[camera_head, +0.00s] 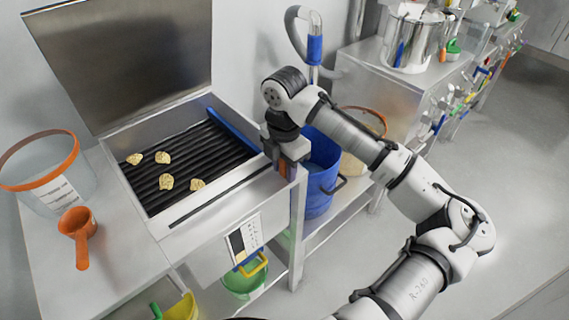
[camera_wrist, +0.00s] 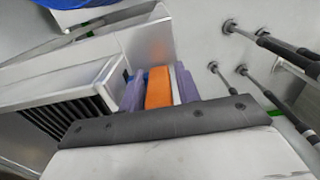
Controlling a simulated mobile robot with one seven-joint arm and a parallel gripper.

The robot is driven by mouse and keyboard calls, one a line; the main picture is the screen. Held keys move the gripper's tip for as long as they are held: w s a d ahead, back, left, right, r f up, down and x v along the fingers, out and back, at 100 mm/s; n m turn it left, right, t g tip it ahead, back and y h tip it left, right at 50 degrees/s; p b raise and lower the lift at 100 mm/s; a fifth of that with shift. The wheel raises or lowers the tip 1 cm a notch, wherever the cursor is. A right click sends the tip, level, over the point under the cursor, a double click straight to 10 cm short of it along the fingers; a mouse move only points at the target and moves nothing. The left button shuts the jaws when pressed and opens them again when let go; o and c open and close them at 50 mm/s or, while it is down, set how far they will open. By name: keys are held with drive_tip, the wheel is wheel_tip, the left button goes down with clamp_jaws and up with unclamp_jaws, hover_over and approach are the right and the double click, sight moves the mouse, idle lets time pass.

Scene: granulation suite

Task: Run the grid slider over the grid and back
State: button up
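The black-barred grid (camera_head: 185,150) lies in a steel housing with its lid (camera_head: 125,60) raised. A blue slider bar (camera_head: 234,132) lies across the grid's right end. The slider's orange handle (camera_head: 283,168) is at the housing's front right corner. My gripper (camera_head: 287,152) is over this corner, with the handle between its fingers. In the wrist view, the purple fingers (camera_wrist: 160,90) flank the orange handle (camera_wrist: 158,87) closely and look shut on it. The link between handle and bar is hidden.
Several tan lumps (camera_head: 167,182) lie on the grid's left and middle. An orange scoop (camera_head: 78,230) and a clear orange-rimmed tub (camera_head: 45,175) stand left of the housing. A blue bin (camera_head: 320,180) is just right of it, behind my gripper.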

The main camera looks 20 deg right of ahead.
sight(243, 204)
clamp_jaws()
drive_tip(key=shift+s+a+p, duration=0.45)
drive_tip(key=shift+s+a, duration=0.35)
drive_tip(key=shift+a, duration=1.4)
drive_tip(key=shift+s+a+p, duration=0.5)
drive_tip(key=shift+s+a, duration=0.25)
drive_tip(key=shift+a, duration=1.45)
drive_tip(key=shift+s+a+p, duration=0.45)
drive_tip(key=shift+s+a, duration=0.35)
drive_tip(key=shift+a, duration=1.4)
drive_tip(key=shift+s+a+p, duration=0.45)
drive_tip(key=shift+s+a, duration=0.25)
drive_tip(key=shift+a, duration=1.2)
drive_tip(key=shift+s+a+p, duration=0.5)
drive_tip(key=shift+s+a, duration=0.15)
drive_tip(key=shift+a, duration=1.25)
drive_tip(key=shift+s+a+p, duration=0.45)
drive_tip(key=shift+s+a, duration=0.25)
drive_tip(key=shift+a, duration=1.2)
drive_tip(key=shift+w+d+b, duration=0.5)
drive_tip(key=shift+w+d, duration=0.25)
drive_tip(key=shift+d, duration=1.35)
drive_tip(key=shift+w+d+b, duration=0.5)
drive_tip(key=shift+w+d, duration=0.25)
drive_tip(key=shift+d, duration=1.3)
drive_tip(key=shift+w+d+b, duration=0.5)
drive_tip(key=shift+w+d, duration=0.25)
drive_tip(key=shift+d, duration=1.35)
drive_tip(key=shift+w+d, duration=0.15)
drive_tip(key=shift+d, duration=0.25)
